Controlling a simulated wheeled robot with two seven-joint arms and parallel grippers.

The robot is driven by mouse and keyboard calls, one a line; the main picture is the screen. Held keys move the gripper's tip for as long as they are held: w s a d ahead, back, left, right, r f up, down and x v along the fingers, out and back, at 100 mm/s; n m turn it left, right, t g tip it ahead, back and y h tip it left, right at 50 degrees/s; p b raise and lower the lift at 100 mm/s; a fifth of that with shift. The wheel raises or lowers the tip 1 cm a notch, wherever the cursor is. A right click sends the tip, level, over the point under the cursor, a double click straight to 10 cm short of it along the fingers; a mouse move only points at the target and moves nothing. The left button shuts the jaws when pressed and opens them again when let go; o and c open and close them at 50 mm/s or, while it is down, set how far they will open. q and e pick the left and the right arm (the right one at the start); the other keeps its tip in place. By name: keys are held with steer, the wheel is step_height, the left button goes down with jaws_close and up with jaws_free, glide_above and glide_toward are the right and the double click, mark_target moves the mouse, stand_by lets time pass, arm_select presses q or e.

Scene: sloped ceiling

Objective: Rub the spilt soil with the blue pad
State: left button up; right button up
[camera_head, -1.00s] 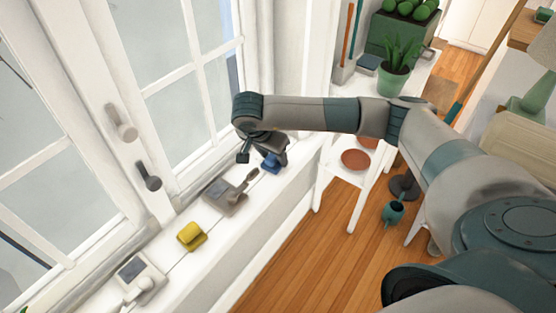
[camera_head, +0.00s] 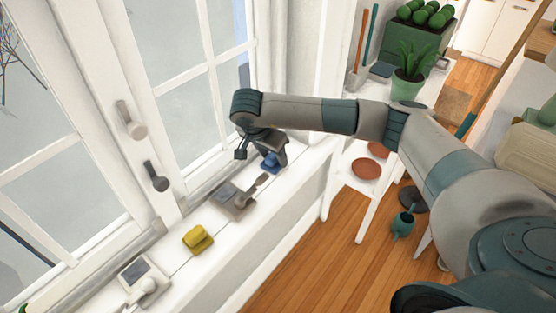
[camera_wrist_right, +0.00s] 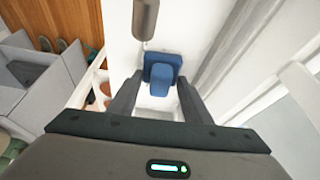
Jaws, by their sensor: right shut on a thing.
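The blue pad (camera_head: 271,164) is at the window sill, under my right gripper (camera_head: 266,150) in the head view. In the right wrist view the blue pad (camera_wrist_right: 161,73) has a wide flat base and a narrower raised grip between the two dark fingers. My right gripper (camera_wrist_right: 160,84) is shut on that grip. Whether the pad touches the sill is hard to tell. I cannot make out the spilt soil in either view. My left gripper is not in view.
On the white sill (camera_head: 215,262) stand a grey device with a handle (camera_head: 232,199), a yellow block (camera_head: 198,238) and a white device with a screen (camera_head: 143,281). The window with its handles (camera_head: 130,120) is behind. A white plant stand (camera_head: 349,190) is to the right.

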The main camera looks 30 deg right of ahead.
steer(key=shift+w+a, duration=0.1)
steer(key=shift+w, duration=0.15)
